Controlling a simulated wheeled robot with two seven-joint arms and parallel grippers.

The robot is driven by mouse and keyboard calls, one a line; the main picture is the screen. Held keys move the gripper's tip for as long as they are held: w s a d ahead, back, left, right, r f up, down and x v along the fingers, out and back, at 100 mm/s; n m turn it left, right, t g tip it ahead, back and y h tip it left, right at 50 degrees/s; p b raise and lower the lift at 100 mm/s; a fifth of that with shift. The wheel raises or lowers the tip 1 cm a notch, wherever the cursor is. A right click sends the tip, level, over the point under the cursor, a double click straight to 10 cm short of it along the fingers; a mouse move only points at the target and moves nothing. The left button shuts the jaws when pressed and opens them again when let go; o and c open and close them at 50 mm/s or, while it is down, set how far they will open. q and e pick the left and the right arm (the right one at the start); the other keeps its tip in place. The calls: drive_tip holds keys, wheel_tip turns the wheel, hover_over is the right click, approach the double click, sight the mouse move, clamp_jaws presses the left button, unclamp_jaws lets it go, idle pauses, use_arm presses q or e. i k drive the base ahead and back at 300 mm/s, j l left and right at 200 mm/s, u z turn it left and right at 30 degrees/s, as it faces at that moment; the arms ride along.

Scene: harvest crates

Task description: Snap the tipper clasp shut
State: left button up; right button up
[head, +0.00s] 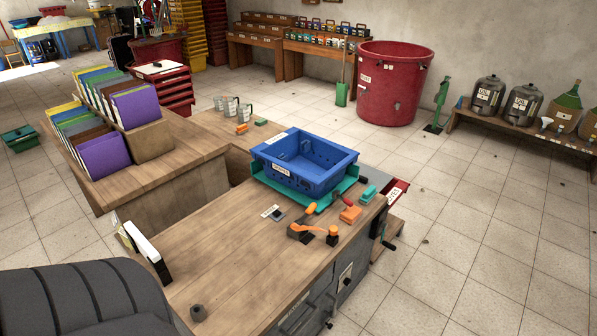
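A blue crate (330,184) with a white label sits on a teal tipper tray (262,180) on the wooden bench. At the tray's front corner is an orange-handled lever (310,208). Just in front, a flat orange arm (312,228) on a dark base looks like the clasp. Its right end is close to a black post with an orange top (333,235). At this size I cannot tell whether the arm is engaged with the post. Neither of my grippers shows in the head view.
An orange block (350,214) and a teal block (368,194) lie right of the clasp. A small dark square on a white card (274,213) lies left of it. A dark ribbed shape (80,300) covers the bottom left corner. The bench top (215,255) left of the clasp is mostly clear.

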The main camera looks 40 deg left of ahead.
sight(348, 203)
drive_tip(key=i+j+u, duration=0.2)
drive_tip(key=i+u, duration=0.75)
